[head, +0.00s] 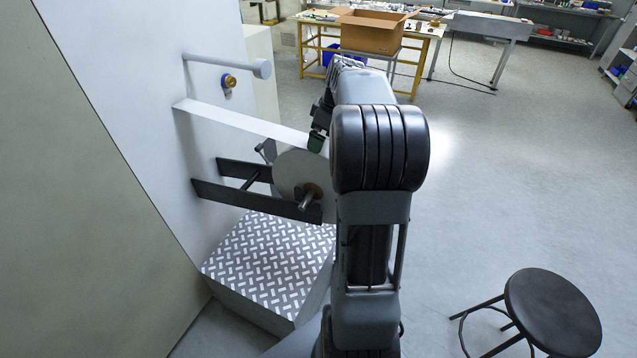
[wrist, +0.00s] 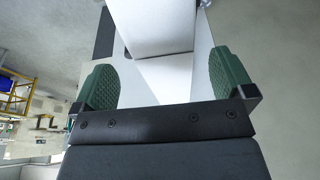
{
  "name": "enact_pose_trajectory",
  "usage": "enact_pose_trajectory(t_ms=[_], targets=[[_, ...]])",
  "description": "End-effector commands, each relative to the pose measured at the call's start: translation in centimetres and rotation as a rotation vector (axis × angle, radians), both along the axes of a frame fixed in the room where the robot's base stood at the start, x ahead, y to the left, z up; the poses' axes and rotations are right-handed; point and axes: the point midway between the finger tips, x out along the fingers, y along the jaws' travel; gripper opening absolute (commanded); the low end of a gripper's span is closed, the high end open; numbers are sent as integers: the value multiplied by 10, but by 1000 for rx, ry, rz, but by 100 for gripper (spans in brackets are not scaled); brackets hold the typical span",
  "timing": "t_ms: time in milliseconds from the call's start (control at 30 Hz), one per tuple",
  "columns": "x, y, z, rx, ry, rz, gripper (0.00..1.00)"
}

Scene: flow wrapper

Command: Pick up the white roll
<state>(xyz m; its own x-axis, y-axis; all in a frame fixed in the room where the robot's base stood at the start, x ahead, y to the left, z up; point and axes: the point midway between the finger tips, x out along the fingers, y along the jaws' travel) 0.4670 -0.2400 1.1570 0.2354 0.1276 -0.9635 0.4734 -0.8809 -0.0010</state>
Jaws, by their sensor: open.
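The white roll (head: 290,172) sits on a spindle between two dark bracket arms (head: 255,200) on the side of the grey machine. A white strip (head: 240,121) runs between the machine wall and the roll. My gripper (head: 317,142) is at the top of the roll in the head view, partly hidden by my arm. In the wrist view, its green pads (wrist: 165,80) are wide apart with nothing gripped. The white roll (wrist: 155,25) shows beyond the pads, roughly between them. I cannot tell whether they touch it.
A step with a patterned top (head: 270,250) stands below the roll. A roller (head: 228,65) sticks out above the strip. A black stool (head: 550,312) is at the lower right. A table with a cardboard box (head: 372,32) is behind. Open floor lies right.

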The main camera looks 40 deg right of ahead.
Motion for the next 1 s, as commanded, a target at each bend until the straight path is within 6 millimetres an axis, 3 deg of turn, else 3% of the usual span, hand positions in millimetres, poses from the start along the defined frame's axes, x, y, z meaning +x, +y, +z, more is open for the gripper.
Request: enact_pose_trajectory(t_ms=[333, 700, 1000], targets=[[6, 4, -23, 1, 2, 1, 100], [16, 11, -64, 0, 1, 0, 100], [17, 12, -68, -2, -1, -1, 100]])
